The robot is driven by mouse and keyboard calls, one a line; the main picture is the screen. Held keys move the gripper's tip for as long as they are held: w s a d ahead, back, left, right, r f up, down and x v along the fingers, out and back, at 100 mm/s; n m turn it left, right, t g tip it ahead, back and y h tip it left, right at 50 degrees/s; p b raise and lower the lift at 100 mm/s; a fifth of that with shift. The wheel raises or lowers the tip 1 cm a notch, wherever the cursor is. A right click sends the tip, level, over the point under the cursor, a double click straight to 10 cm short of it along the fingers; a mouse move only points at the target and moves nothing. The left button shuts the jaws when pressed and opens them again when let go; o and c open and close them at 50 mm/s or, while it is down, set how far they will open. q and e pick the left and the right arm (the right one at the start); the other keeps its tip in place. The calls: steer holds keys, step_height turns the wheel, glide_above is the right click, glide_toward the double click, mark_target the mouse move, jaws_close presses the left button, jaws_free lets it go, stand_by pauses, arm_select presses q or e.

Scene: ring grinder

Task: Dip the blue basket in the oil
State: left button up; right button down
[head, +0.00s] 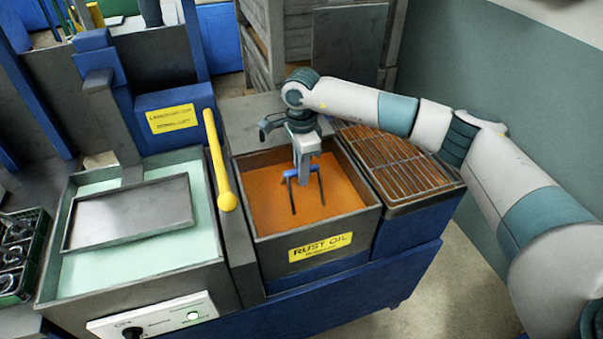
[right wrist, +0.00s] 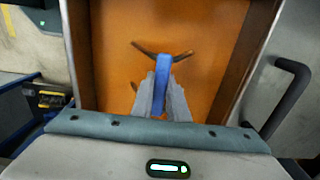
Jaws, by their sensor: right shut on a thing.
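The rust oil tank (head: 307,253) stands in the middle of the head view, filled with orange oil (head: 345,195). My right gripper (head: 303,178) points down over the oil and is shut on the blue handle of the blue basket (head: 294,173). Dark thin rods run down from the blue handle to the oil; whatever is lower is hidden by the oil. In the right wrist view the blue handle (right wrist: 162,72) sits between the two fingers (right wrist: 163,100), with the orange oil (right wrist: 205,35) all around. My left gripper is not in view.
A wire drain rack (head: 395,165) adjoins the tank on the right. A pale green bath with a grey plate (head: 130,212) stands on the left, beside a yellow lever (head: 220,165). A green crate with metal rings (head: 20,250) is at far left.

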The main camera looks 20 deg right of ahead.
step_height(320, 180, up, 16)
steer(key=p, duration=0.5)
steer(key=shift+f, duration=0.2)
stand_by(2.1)
stand_by(1.9)
